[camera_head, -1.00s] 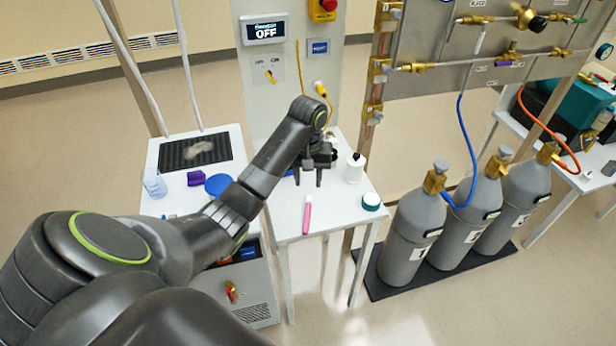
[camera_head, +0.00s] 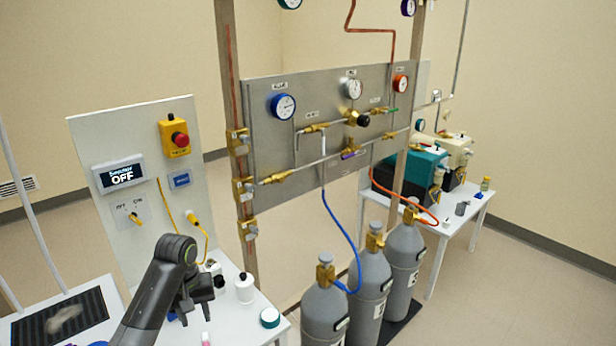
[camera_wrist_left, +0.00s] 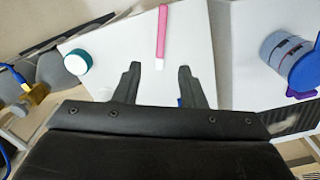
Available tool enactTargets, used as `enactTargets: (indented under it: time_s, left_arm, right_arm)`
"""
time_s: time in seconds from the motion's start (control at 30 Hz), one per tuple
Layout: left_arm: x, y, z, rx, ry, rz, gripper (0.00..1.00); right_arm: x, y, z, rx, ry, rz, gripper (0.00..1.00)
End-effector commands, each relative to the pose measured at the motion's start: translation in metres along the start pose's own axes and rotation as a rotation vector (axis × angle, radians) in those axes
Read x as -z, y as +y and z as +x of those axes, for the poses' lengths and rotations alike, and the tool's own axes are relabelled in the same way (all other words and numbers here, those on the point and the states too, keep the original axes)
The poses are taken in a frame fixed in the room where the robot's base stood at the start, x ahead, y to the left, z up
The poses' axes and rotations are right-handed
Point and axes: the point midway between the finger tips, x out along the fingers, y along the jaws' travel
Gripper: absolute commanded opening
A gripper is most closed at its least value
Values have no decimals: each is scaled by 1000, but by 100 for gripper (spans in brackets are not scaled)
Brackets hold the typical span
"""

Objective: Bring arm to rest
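My left gripper (camera_head: 196,314) hangs over the small white table (camera_head: 232,328) in the head view, fingers pointing down. In the left wrist view my left gripper (camera_wrist_left: 157,70) has its two fingers apart with nothing between the tips. A pink pen-like tool (camera_wrist_left: 163,28) lies on the white table beyond the fingertips, apart from them. Only a bit of the pink tool (camera_head: 206,338) shows at the bottom edge of the head view. My right gripper is in neither view.
A white bottle (camera_head: 244,289) and a teal-capped jar (camera_head: 270,317) stand right of the gripper. The control panel (camera_head: 140,180) reads OFF. Grey gas cylinders (camera_head: 368,285) stand by the gas panel (camera_head: 340,120). A dark mat (camera_head: 60,318) lies left. Open floor (camera_head: 500,290) is at right.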

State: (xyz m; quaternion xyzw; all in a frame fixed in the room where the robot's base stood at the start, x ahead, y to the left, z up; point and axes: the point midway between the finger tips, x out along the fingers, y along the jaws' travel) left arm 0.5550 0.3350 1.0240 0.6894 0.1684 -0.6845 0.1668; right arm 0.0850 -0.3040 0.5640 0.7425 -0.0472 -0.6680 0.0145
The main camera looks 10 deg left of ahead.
Motion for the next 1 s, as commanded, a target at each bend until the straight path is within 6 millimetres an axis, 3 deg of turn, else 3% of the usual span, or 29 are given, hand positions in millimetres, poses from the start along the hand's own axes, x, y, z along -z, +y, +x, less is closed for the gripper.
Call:
enactTargets:
  time_s: [0.17,0.3,0.5,0.7,1.0]
  left_arm:
    - [-40,-12,39,1,30,77,37]
    - [-88,-28,70,-3,79,165,37]
    - [-159,-53,92,-6,158,271,37]
    - [-222,-79,89,7,238,348,37]
    - [-275,-105,67,41,314,403,37]
  right_arm:
    - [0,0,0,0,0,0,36]
    - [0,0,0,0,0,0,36]
    - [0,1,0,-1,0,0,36]
    - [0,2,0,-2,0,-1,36]
    - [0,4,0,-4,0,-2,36]
